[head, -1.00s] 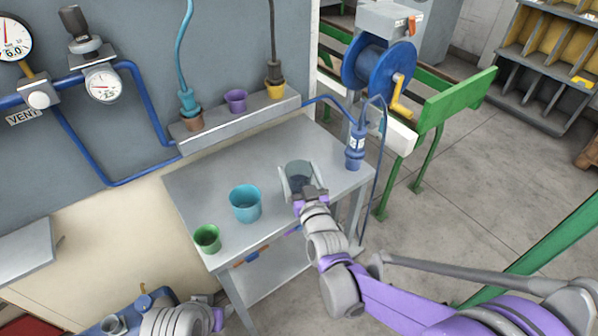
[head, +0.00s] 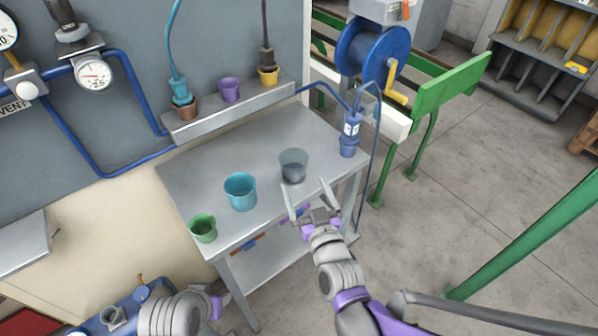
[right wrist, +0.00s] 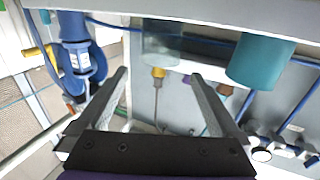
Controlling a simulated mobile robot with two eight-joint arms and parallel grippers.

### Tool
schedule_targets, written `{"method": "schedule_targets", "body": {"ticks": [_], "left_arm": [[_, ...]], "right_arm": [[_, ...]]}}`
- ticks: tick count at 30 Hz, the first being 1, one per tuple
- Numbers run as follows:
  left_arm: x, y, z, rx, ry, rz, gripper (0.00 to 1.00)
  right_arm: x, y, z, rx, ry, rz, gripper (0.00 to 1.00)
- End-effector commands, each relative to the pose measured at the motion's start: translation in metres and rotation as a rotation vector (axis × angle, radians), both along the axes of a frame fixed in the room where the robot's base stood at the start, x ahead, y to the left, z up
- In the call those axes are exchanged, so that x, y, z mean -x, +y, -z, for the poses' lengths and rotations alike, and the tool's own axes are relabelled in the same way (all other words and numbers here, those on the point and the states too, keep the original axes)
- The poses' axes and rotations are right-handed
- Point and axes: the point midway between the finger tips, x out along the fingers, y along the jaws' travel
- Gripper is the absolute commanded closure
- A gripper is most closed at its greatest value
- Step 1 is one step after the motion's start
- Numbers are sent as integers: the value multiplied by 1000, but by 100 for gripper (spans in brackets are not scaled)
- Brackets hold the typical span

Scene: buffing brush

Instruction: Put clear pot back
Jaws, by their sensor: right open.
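The clear pot (head: 293,166), a see-through grey cup, stands upright on the grey table (head: 222,160), right of the teal pot (head: 240,191). My right gripper (head: 307,190) is open and empty at the table's front edge, just in front of the clear pot and apart from it. In the right wrist view, which looks upside down, the clear pot (right wrist: 162,44) shows beyond and between the open fingers (right wrist: 157,78). My left arm shows at the lower left of the head view; its fingers are not clearly visible.
A green pot (head: 203,228) stands at the table's front left. A wall shelf (head: 235,108) behind holds brown, purple (head: 229,89) and yellow (head: 268,76) pots. A blue bottle-shaped device (head: 349,136) with a hose stands at the table's right back corner.

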Motion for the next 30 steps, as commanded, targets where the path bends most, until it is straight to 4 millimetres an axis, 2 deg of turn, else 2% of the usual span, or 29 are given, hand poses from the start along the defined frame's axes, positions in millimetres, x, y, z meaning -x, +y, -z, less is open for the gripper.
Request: {"method": "schedule_targets", "body": {"ticks": [4, 12, 17, 20, 22, 27, 30], "left_arm": [[0, 0, 0, 0, 0, 0, 50], [0, 0, 0, 0, 0, 0, 50], [0, 0, 0, 0, 0, 0, 50], [0, 0, 0, 0, 0, 0, 50], [0, 0, 0, 0, 0, 0, 50], [0, 0, 0, 0, 0, 0, 50], [0, 0, 0, 0, 0, 0, 50]], "right_arm": [[16, -4, 0, -1, 0, -1, 0], [20, -6, 1, 3, 10, -1, 0], [28, -24, 17, 40, 161, 0, 0], [49, -49, 38, 81, 358, 15, 0], [72, -70, 55, 105, 515, 41, 0], [143, -118, 86, 140, 864, 136, 0], [180, -137, 95, 147, 1009, 188, 0]]}}
